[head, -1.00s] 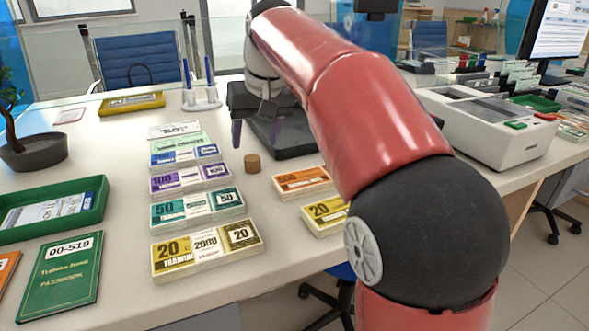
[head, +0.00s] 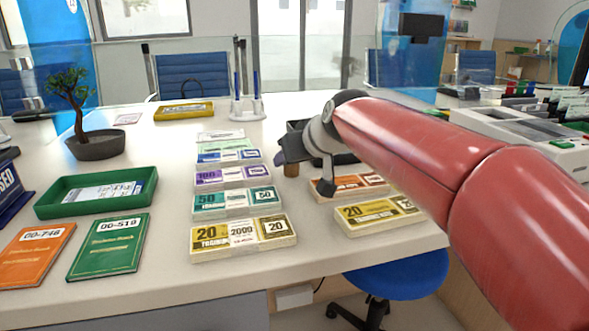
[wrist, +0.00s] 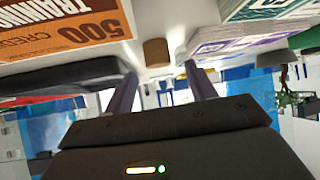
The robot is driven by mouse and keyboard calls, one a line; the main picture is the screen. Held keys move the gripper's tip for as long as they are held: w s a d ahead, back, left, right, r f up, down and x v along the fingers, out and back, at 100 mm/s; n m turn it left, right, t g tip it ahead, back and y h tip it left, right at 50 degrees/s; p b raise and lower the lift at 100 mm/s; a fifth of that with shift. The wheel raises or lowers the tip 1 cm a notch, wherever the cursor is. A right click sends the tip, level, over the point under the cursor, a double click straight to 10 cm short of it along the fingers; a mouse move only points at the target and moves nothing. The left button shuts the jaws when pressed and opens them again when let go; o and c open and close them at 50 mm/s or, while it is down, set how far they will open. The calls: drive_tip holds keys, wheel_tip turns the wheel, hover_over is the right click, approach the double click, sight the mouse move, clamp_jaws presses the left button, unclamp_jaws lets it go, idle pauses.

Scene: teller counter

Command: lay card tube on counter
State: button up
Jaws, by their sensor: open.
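The card tube (head: 291,169) is a short brown cylinder standing upright on the white counter (head: 330,246), between the banknote stacks. My gripper partly covers it in the head view. In the wrist view the tube (wrist: 157,53) shows beyond the fingertips, roughly midway between them. My gripper (wrist: 161,75) is open and empty, its two purple-grey fingers apart. In the head view its dark body shows just above the tube, with the fingers mostly hidden.
A column of banknote stacks (head: 235,202) stands left of the tube. An orange 500 stack (head: 352,187) and a yellow 20 stack (head: 378,214) lie to its right. Bare counter lies in front, between the stacks.

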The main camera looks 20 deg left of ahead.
drive_tip(key=x, duration=0.4)
drive_tip(key=shift+s+d+f, duration=0.1)
drive_tip(key=shift+f, duration=0.05)
drive_tip(key=shift+d, duration=0.1)
drive_tip(key=c, duration=1.1)
